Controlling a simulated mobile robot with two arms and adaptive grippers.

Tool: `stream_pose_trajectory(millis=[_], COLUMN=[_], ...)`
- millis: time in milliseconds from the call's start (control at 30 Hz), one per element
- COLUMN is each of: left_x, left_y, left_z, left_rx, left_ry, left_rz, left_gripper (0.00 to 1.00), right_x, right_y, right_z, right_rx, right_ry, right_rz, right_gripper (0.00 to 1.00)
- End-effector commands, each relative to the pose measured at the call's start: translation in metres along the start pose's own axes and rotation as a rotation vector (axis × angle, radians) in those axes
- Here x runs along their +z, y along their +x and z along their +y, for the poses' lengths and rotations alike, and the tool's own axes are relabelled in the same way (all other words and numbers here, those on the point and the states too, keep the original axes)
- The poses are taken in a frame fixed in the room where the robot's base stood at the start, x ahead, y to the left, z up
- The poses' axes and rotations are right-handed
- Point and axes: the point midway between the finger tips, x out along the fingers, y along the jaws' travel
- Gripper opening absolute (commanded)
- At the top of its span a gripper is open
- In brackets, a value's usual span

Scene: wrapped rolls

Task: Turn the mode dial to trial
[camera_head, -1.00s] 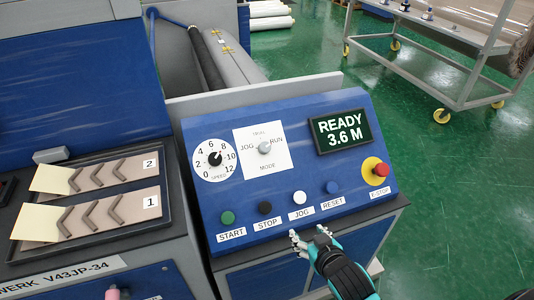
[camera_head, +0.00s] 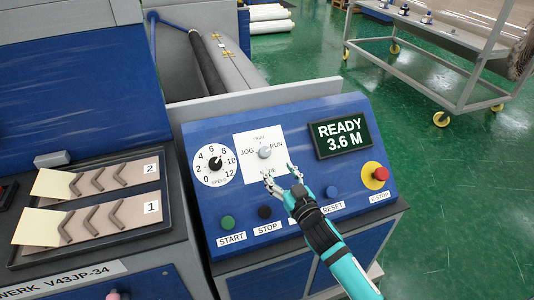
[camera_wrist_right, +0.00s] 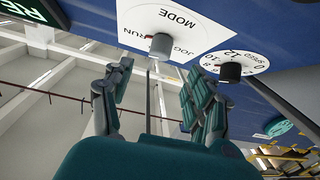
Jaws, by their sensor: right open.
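The mode dial (camera_head: 264,152) is a small grey knob on a white square plate (camera_head: 245,172) on the blue sloped control panel. The plate reads JOG at left, TRIAL at top and RUN at right; I cannot tell where the knob points. My right gripper (camera_head: 279,174) is open and empty, just below and right of the knob, apart from it, and partly covers the MODE label. In the right wrist view the knob (camera_wrist_right: 160,45) stands ahead, beyond the open fingers (camera_wrist_right: 156,78). My left gripper is not in view.
The speed dial (camera_head: 215,163) sits close left of the mode plate. The READY 3.6 M display (camera_head: 341,134) and red emergency stop (camera_head: 380,174) are to the right. The start (camera_head: 227,223), stop (camera_head: 264,212) and reset (camera_head: 331,192) buttons line the lower panel; my right arm covers the jog button.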

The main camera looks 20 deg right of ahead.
Motion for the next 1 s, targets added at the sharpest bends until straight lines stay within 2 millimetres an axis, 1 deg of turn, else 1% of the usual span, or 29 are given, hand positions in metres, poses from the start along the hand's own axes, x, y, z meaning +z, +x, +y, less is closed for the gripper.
stream_pose_trajectory(millis=[33,200,300,400,500,600,833,867,1000], left_x=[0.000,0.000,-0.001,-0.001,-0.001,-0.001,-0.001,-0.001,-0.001], left_y=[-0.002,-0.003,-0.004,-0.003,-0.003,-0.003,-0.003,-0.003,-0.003], left_z=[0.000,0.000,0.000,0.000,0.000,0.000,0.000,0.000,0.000], left_rx=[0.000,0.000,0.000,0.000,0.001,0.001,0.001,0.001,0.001], left_ry=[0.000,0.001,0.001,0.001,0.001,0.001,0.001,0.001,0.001], left_rz=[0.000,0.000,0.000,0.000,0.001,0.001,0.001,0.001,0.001], left_gripper=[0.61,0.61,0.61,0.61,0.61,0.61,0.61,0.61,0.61], right_x=[-0.002,-0.001,-0.001,0.000,0.000,0.000,0.000,0.000,0.000], right_y=[0.013,0.048,0.064,0.076,0.084,0.087,0.087,0.087,0.087], right_z=[0.000,0.000,-0.001,0.000,0.000,0.000,0.000,0.000,0.000], right_rx=[0.000,0.001,0.000,0.000,0.000,0.000,-0.001,-0.001,0.000], right_ry=[-0.001,0.000,-0.001,0.000,0.000,0.000,0.000,0.000,0.000], right_rz=[0.002,0.000,0.001,0.000,-0.001,-0.001,-0.001,-0.001,-0.001], right_gripper=[0.57,0.57,0.57,0.57,0.57,0.57,0.57,0.56,0.38])
